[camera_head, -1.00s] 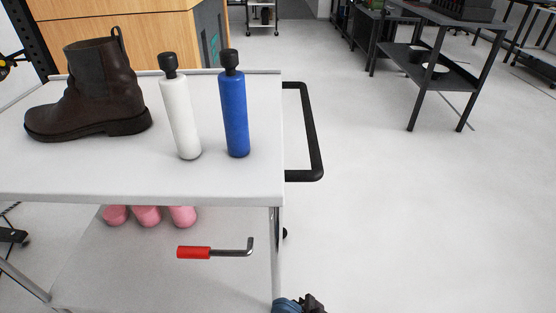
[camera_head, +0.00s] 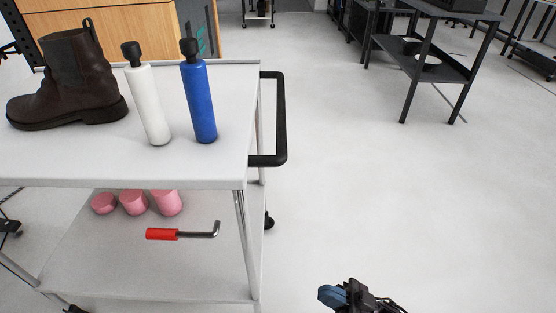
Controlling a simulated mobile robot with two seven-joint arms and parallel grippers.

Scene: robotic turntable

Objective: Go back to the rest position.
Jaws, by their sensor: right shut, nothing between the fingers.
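My right gripper (camera_head: 340,295) shows at the bottom of the head view, right of the cart and over bare floor. It has blue fingertips, is shut and holds nothing. It is apart from the cart. My left gripper is not in view.
A white cart (camera_head: 215,165) with a black handle (camera_head: 280,120) stands at the left. Its top bears a brown boot (camera_head: 70,85), a white bottle (camera_head: 149,105) and a blue bottle (camera_head: 199,102). Its lower shelf holds pink items (camera_head: 134,203) and a red-handled tool (camera_head: 162,234).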

